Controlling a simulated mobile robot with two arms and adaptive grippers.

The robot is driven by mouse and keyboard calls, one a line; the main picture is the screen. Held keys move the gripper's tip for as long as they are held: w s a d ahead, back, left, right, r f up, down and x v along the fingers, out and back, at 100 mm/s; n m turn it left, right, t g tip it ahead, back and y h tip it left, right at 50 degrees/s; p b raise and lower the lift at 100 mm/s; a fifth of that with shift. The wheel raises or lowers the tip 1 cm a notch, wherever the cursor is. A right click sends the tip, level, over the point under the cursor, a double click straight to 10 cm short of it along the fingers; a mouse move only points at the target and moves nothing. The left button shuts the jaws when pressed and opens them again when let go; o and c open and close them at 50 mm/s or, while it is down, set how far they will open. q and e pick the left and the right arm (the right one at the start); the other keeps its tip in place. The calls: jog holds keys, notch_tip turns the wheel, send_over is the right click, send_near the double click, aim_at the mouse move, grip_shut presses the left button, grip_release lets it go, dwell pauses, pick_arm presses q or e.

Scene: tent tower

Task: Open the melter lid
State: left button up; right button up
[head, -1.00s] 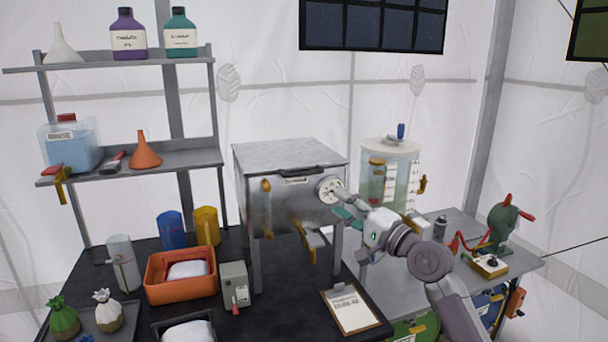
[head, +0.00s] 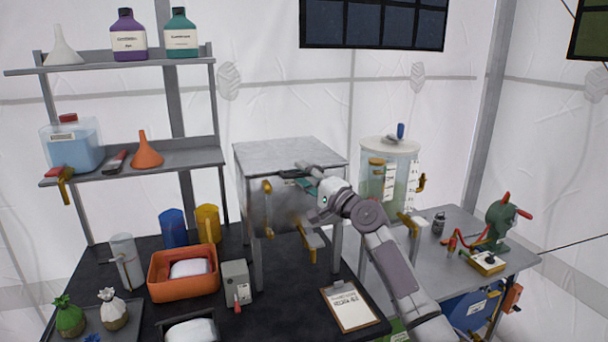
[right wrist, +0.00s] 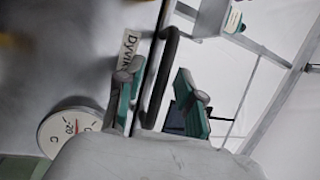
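The melter (head: 252,200) is a grey metal box on legs at the back of the dark table. Its flat lid (head: 285,153) is shut. My right gripper (head: 296,178) is at the lid's front edge, by the dark handle, and hides part of it. In the right wrist view, the black bar handle (right wrist: 168,72) lies between the two green-padded fingers of my right gripper (right wrist: 158,98). The fingers are apart, with a gap between the handle and the right finger. The melter's dial (right wrist: 68,133) shows at lower left there. My left gripper is out of view.
A clear tank (head: 403,165) stands right of the melter. Yellow taps (head: 311,240) stick out of the melter's front. A clipboard (head: 350,306), a grey switch box (head: 236,283) and an orange tray (head: 156,282) lie in front. Shelves (head: 180,160) stand at left.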

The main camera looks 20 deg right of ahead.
grip_shut()
dwell(0.5)
